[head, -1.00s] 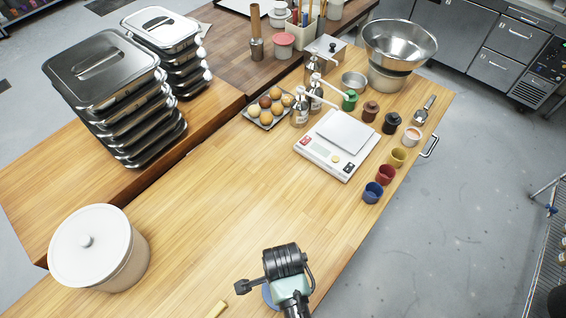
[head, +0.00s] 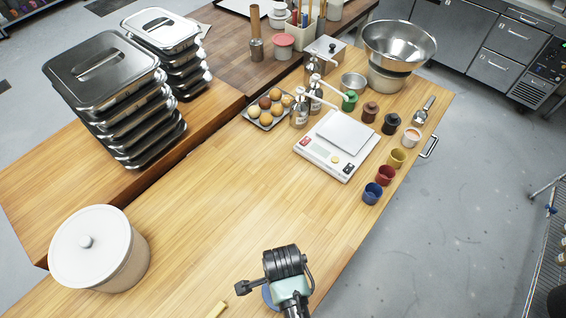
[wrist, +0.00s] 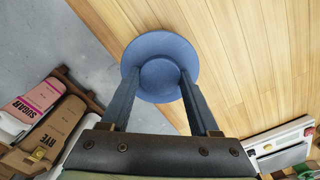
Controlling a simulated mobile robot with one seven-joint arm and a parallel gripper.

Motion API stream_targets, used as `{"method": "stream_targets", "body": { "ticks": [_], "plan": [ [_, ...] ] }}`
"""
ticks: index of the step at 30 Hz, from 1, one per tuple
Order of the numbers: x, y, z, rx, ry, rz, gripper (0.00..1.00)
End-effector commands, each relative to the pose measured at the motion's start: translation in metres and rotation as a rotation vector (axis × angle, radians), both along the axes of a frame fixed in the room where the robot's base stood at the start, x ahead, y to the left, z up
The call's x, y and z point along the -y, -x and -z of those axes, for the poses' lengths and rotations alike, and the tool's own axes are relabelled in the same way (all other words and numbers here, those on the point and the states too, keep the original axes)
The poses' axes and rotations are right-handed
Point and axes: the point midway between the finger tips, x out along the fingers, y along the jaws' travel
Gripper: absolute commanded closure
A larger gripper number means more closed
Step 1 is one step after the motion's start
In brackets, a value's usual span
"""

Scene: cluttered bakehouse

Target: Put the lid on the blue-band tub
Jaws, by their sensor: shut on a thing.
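My gripper (wrist: 160,88) points down near the table's front edge, with its fingers shut on the knob of a round blue lid (wrist: 160,42). The lid's flat disc shows beyond the fingertips in the wrist view. In the head view only a sliver of the blue lid (head: 268,296) shows beside my dark wrist, and the fingers are hidden. I cannot make out a tub with a blue band; whatever is under the lid is hidden, and I cannot tell whether the lid rests on anything.
A large white lidded tub (head: 130,262) stands at the left. A scale (head: 327,158), small coloured pots (head: 373,193) and a tray of rolls (head: 258,122) stand farther back. Stacked steel pans (head: 100,72) are at upper left. The middle of the wooden table (head: 220,205) is clear.

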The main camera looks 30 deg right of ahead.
Motion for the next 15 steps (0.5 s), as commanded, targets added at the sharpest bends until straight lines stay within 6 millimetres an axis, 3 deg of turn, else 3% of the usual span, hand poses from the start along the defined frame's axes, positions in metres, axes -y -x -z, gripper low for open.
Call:
{"method": "stream_targets", "body": {
  "ticks": [15],
  "plan": [
    [0.000,0.000,0.014,0.000,0.000,0.000,0.91]
  ]
}}
